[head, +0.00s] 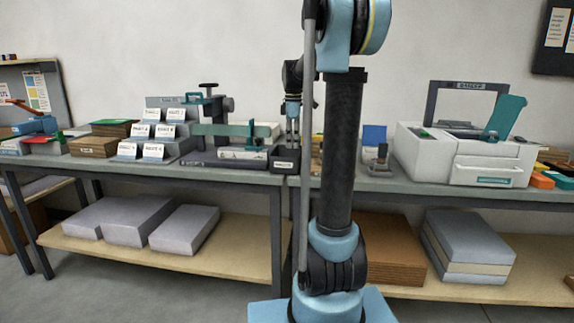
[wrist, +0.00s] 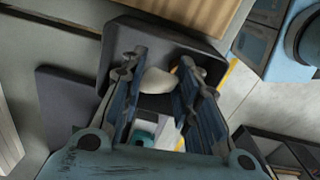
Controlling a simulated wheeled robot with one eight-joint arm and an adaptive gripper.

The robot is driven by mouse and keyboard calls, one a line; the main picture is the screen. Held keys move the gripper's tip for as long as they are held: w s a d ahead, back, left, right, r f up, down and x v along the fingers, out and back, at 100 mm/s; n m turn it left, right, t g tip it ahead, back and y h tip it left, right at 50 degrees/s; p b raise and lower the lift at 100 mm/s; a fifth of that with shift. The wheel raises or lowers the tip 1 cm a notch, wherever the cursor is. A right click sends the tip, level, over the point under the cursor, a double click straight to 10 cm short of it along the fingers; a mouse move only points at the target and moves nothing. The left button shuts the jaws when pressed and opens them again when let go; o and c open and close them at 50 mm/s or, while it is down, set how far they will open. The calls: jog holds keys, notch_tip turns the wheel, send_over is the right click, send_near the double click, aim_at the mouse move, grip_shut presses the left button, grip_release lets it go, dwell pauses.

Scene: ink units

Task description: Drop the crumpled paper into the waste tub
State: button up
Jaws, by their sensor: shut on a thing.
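The crumpled paper (wrist: 158,80) is a small whitish lump between my fingertips in the wrist view. My gripper (wrist: 159,68) is shut on it, one blue-and-grey finger on each side. A dark open tub (wrist: 150,27), which looks like the waste tub, lies behind the paper and fingertips in this view. Its far wall and corners show, while my fingers hide part of it. In the head view a small dark box with a white label (head: 285,166) stands at the bench edge, and my gripper (head: 292,140) points down above it. The paper cannot be made out there.
A dark tray with a teal-handled device (head: 238,155) stands left of the box. Labelled card holders (head: 155,133) stand farther left. A white machine (head: 465,155) stands on the right bench (head: 400,186). My arm hides part of the bench middle.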

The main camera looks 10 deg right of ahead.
jog(key=shift+f, duration=1.2)
jog(key=o, duration=0.8)
notch_tip(320, 180, up, 12)
